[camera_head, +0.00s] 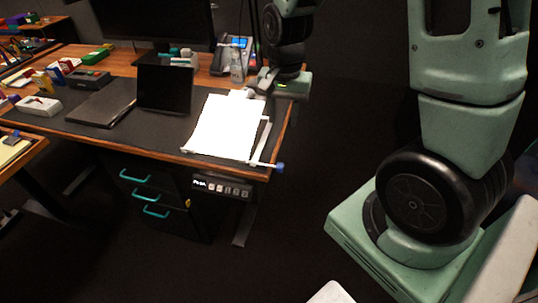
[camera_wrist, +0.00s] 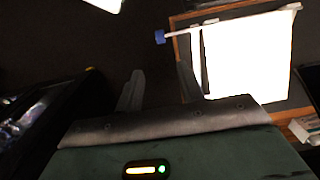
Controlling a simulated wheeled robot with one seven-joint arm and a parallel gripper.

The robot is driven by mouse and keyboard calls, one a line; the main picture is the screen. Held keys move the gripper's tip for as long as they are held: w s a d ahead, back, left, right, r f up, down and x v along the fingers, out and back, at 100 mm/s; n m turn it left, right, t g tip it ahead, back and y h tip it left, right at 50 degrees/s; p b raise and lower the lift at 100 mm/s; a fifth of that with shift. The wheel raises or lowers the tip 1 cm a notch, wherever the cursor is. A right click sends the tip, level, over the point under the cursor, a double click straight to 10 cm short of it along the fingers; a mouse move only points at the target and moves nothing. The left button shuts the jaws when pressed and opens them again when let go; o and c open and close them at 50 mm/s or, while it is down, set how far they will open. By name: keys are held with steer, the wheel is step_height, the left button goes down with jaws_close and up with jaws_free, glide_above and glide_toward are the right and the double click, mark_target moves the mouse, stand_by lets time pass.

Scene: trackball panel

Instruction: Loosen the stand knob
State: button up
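The stand knob is a small blue knob (camera_head: 281,168) on the end of a thin rod at the lower right of a stand (camera_head: 265,135), past the desk's right edge. A white sheet (camera_head: 226,126) covers most of the stand. The knob also shows in the wrist view (camera_wrist: 160,37), beyond the fingertips. My gripper (camera_head: 258,84) is above the stand's far end in the head view. In the wrist view my gripper (camera_wrist: 160,68) is open, with a clear gap between its fingers and nothing held. The knob is apart from the fingers, roughly in line with the gap.
The desk (camera_head: 95,127) holds a laptop-like dark screen (camera_head: 164,90), a phone (camera_head: 232,53), a bottle (camera_head: 237,67) and a monitor (camera_head: 155,18). A button panel (camera_head: 222,188) hangs under the front edge.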

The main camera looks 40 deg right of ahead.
mark_target(281, 164)
step_height(281, 164, down, 17)
steer(key=shift+f+b, duration=0.15)
steer(key=shift+b, duration=0.55)
jaws_close()
